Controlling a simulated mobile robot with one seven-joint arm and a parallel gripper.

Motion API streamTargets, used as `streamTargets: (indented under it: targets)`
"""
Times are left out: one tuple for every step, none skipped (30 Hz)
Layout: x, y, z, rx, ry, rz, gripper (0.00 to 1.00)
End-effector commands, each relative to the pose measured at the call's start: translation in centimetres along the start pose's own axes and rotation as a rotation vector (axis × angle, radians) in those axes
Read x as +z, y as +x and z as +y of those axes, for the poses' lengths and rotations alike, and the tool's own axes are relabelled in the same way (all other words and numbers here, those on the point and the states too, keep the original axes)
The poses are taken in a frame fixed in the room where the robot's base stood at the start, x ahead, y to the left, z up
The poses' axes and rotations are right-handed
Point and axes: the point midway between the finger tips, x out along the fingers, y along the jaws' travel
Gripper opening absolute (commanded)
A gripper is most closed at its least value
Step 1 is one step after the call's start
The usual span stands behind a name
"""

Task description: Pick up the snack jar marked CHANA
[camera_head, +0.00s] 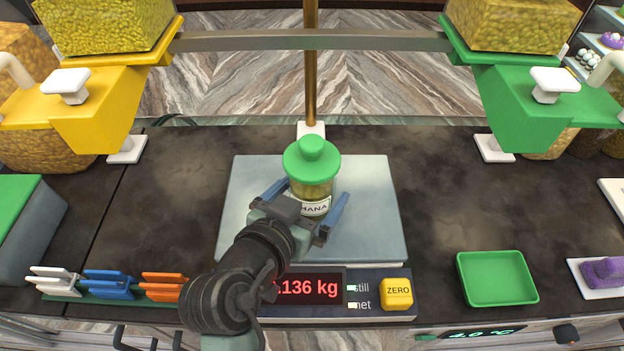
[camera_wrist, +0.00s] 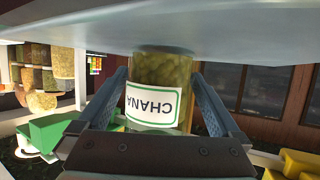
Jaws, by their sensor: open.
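The CHANA jar (camera_head: 312,173) has a green knobbed lid, clear sides with yellowish contents, and a white label. It stands upright on the grey plate of the scale (camera_head: 371,215) in the head view. My gripper (camera_head: 309,202) is open, with one blue finger on each side of the jar. In the wrist view, the jar (camera_wrist: 160,80) appears upside down between the two fingers (camera_wrist: 166,95), with gaps visible at both sides. The gripper's palm hides part of the jar's near side in the head view.
The scale display (camera_head: 309,288) reads about .136 kg, its left part hidden by my arm. A yellow ZERO button (camera_head: 397,294) sits beside it. A green tray (camera_head: 496,278) lies to the right. Coloured clips (camera_head: 108,284) stand at left. Yellow (camera_head: 95,108) and green (camera_head: 525,108) dispensers flank the scale behind.

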Motion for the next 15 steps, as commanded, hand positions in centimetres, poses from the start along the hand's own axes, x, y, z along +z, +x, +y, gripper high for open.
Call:
streamTargets:
  targets:
    - [0.0, 0.08, 0.01, 0.0, 0.001, 0.0, 1.0]
    - [0.02, 0.09, 0.01, 0.0, 0.001, 0.0, 1.0]
    - [0.03, 0.08, 0.01, 0.0, 0.001, 0.0, 1.0]
    - [0.03, 0.08, 0.0, 0.0, 0.001, 0.0, 1.0]
    - [0.03, 0.07, 0.0, 0.0, 0.001, 0.0, 1.0]
    - [0.03, 0.06, 0.0, 0.0, 0.001, 0.0, 0.98]
    - [0.03, 0.06, 0.0, 0.0, 0.001, 0.0, 0.93]
    - [0.03, 0.06, -0.01, 0.0, 0.001, 0.0, 0.87]
    - [0.03, 0.05, -0.01, 0.0, 0.001, 0.0, 0.8]
    - [0.03, 0.05, -0.01, 0.0, 0.001, 0.0, 0.75]
    - [0.03, 0.04, -0.01, 0.0, 0.001, 0.0, 0.69]
    - [0.02, 0.04, -0.01, 0.0, 0.001, 0.0, 0.62]
    - [0.02, 0.04, -0.01, 0.0, 0.001, 0.0, 0.57]
    - [0.02, 0.04, -0.01, 0.0, 0.001, 0.0, 0.51]
    - [0.02, 0.04, -0.01, 0.0, 0.0, 0.0, 0.44]
